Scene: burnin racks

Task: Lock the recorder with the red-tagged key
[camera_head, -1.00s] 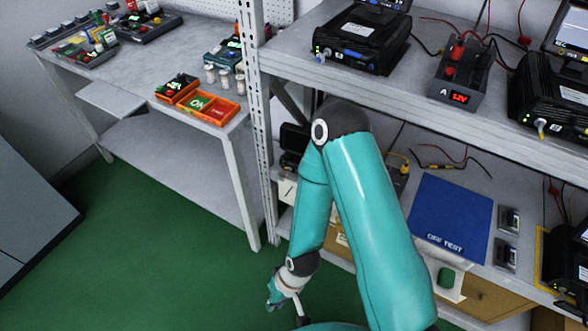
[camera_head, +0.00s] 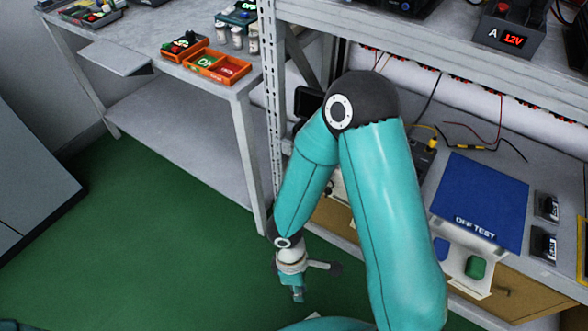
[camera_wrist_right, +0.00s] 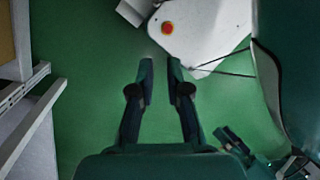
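I cannot make out the red-tagged key in either view. A black boxed device (camera_head: 405,5), possibly the recorder, is cut off by the top edge above the upper shelf; no lock shows on it. A blue piece (camera_head: 441,249) and a green piece (camera_head: 475,267) show on a white surface below the blue mat; my right arm hides what lies left of them. My right gripper (camera_head: 297,293) hangs low over the green floor, away from the shelves. In the wrist view its fingers (camera_wrist_right: 160,65) are apart with nothing between them.
A blue mat (camera_head: 480,203) marked "OFF TEST" and small black units (camera_head: 543,244) lie on the lower shelf. An orange tray (camera_head: 240,78) sits on the left bench. A steel upright (camera_head: 270,100) stands between. The green floor (camera_head: 150,240) is open.

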